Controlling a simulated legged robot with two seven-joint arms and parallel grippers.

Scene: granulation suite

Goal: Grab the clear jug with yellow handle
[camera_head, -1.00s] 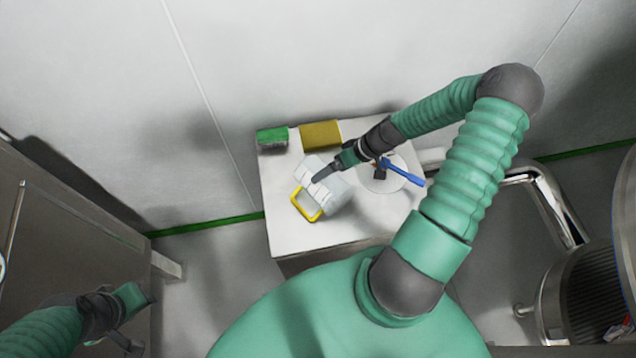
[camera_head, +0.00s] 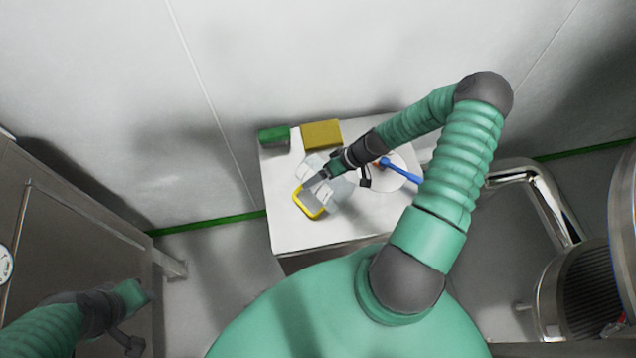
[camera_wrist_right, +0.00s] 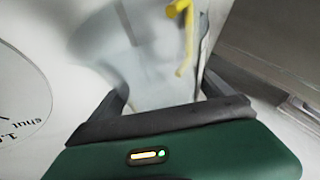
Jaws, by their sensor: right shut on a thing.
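The clear jug (camera_head: 337,191) stands on the small white table, with its yellow handle (camera_head: 307,206) toward the front left. My right gripper (camera_head: 318,181) reaches in over the jug from the right in the head view. In the right wrist view the jug (camera_wrist_right: 150,60) lies between the two dark fingers (camera_wrist_right: 165,98), its yellow handle (camera_wrist_right: 187,40) beyond them, and the gripper is shut on the jug. Which part of the jug is gripped is blurred. My left gripper (camera_head: 140,318) is at the lower left, away from the table; its jaw state is unclear.
The white table (camera_head: 290,235) also holds a green box (camera_head: 274,137), a mustard-yellow box (camera_head: 321,134) and a round white item with a blue handle (camera_head: 402,172). A wall is behind. A steel cabinet (camera_head: 70,215) stands left, and steel pipework (camera_head: 548,200) right.

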